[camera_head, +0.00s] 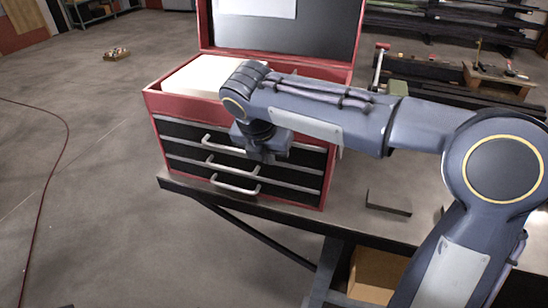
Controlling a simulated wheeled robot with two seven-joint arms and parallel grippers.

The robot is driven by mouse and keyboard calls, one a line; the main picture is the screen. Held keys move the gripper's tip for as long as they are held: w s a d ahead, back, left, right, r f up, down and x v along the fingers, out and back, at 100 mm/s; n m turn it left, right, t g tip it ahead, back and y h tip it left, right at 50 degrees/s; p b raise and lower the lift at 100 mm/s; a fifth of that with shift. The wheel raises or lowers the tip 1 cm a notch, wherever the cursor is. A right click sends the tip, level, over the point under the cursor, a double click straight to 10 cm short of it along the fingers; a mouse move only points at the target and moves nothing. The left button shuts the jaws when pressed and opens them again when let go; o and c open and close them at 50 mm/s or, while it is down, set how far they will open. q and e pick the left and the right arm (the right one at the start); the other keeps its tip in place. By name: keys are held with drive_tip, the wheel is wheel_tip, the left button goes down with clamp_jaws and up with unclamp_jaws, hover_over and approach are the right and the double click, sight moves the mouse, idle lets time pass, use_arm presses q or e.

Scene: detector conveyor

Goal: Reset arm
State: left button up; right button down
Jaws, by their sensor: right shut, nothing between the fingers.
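My right arm reaches in from the right and bends down in front of a red tool chest (152,104). My right gripper (262,156) points down by the black drawer fronts, near their right half. It is shut and empty. I cannot tell whether it touches the chest. The chest's lid stands open and its drawers look closed, with silver handles (236,188) on the front. My left gripper is not in view.
A cardboard box (376,274) sits below the bench. Shelving (450,24) stands behind. Open floor lies to the left, with a red cable (62,165) on it.

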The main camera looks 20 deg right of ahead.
drive_tip(key=v, duration=0.6)
drive_tip(key=s+d+f+m+y, duration=0.3)
drive_tip(key=s+d+f+m, duration=0.2)
drive_tip(key=s+d+m, duration=0.65)
drive_tip(key=s+a+f+m+t+y, duration=0.2)
drive_tip(key=s+f+m, duration=0.7)
drive_tip(key=m, duration=1)
drive_tip(key=shift+s+y, duration=0.5)
drive_tip(key=shift+y, duration=0.1)
drive_tip(key=shift+f, duration=0.1)
